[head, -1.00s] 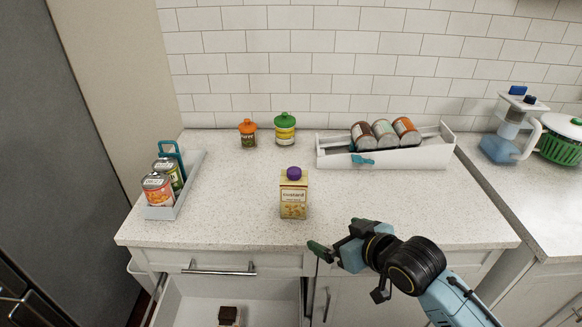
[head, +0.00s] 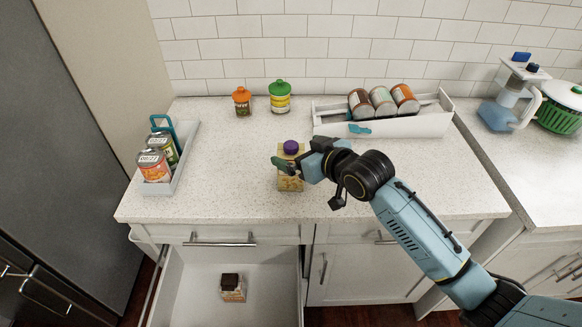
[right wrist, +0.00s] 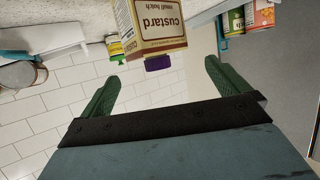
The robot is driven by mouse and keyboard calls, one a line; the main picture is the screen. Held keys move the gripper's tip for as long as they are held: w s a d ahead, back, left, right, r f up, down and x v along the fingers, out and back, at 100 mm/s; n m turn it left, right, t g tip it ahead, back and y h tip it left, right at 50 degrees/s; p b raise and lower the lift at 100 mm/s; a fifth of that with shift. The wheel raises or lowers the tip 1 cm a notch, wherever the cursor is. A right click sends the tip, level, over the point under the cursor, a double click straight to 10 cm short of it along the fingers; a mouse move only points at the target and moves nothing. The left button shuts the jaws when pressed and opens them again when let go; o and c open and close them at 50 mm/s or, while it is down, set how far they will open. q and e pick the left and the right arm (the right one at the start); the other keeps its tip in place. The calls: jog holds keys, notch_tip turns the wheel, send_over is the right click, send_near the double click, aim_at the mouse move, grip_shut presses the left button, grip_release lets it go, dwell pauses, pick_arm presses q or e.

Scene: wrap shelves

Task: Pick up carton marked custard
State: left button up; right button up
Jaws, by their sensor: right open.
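The custard carton (head: 291,183) is a cream and tan box with a purple cap, upright on the counter near its front middle. In the head view my right gripper (head: 286,164) covers part of its front. In the right wrist view the carton (right wrist: 153,27) shows upside down with its label readable, between and beyond the two green fingertips. My right gripper (right wrist: 160,78) is open, with a gap on both sides of the carton. My left gripper is not in view.
A grey tray (head: 178,172) with cans stands at the left. Two jars, orange-lidded (head: 242,101) and green-lidded (head: 280,97), stand behind. A white rack (head: 430,123) holds three cans at the right. An open drawer (head: 190,290) below holds a small brown-topped box (head: 232,288).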

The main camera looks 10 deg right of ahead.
aim_at(296, 150)
jog(key=shift+d+f+x, duration=0.1)
jog(key=shift+f+x, duration=0.1)
jog(key=shift+x, duration=1.1)
jog(key=shift+d+f+x, duration=0.1)
jog(key=shift+f+x, duration=0.05)
jog(key=shift+x, duration=1.1)
jog(key=shift+s, duration=0.1)
jog(key=shift+c, duration=0.4)
jog(key=c, duration=1.4)
jog(key=shift+r, duration=0.1)
jog(key=shift+c, duration=1)
